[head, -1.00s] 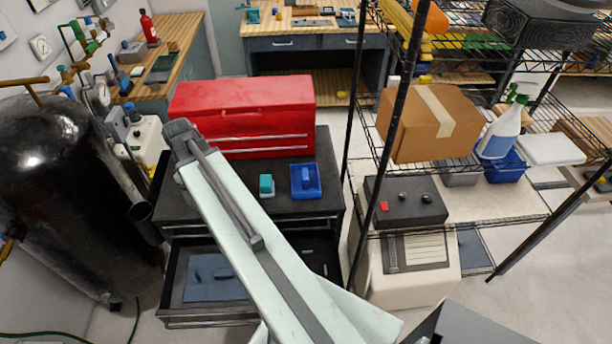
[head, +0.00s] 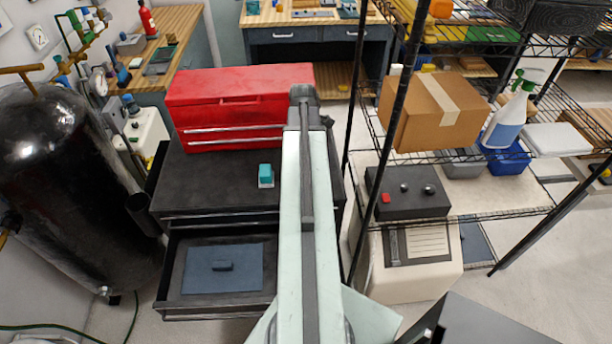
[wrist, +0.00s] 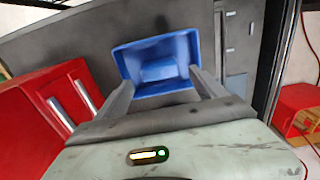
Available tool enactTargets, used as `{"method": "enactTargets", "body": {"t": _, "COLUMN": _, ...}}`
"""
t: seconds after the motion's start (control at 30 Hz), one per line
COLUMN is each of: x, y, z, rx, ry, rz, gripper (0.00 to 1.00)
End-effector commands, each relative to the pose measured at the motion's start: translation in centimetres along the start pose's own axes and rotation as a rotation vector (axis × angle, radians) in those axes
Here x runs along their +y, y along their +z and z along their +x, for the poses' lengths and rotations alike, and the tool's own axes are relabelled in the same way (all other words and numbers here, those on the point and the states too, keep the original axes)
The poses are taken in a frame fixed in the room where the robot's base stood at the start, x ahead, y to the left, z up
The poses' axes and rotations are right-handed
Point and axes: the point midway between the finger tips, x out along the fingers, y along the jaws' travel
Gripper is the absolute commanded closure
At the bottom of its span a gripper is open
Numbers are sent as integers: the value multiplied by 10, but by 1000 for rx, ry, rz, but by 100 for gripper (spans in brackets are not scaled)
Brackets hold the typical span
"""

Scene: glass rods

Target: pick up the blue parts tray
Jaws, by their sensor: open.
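The blue parts tray (wrist: 128,58) shows in the wrist view, lying on the dark top of the tool cabinet, with a blue block-like piece (wrist: 158,70) inside it. My gripper (wrist: 160,85) is open, with one finger at each side of the tray's lower edge in the picture. I cannot tell whether the fingers touch the tray. In the head view my arm hides the tray, and the gripper's fingers are not visible there.
A red toolbox (head: 240,100) stands behind on the cabinet top (head: 215,180). A small teal item (head: 265,175) sits left of my arm. An open drawer (head: 220,270) juts out below. A wire shelf's black post (head: 388,140) stands to the right.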

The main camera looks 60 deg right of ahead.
Motion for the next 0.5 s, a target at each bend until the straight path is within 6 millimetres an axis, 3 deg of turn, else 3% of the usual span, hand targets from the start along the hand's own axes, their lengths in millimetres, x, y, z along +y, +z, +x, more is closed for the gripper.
{"method": "enactTargets", "body": {"t": 0.13, "x": 0, "y": 1, "z": 7, "rx": 0, "ry": 0, "rz": 1, "gripper": 20}}
{"method": "enactTargets", "body": {"t": 0.4, "x": -1, "y": 7, "z": 51, "rx": 0, "ry": 0, "rz": 0, "gripper": 20}}
{"method": "enactTargets", "body": {"t": 0.5, "x": -1, "y": 7, "z": 54, "rx": 0, "ry": 0, "rz": 1, "gripper": 20}}
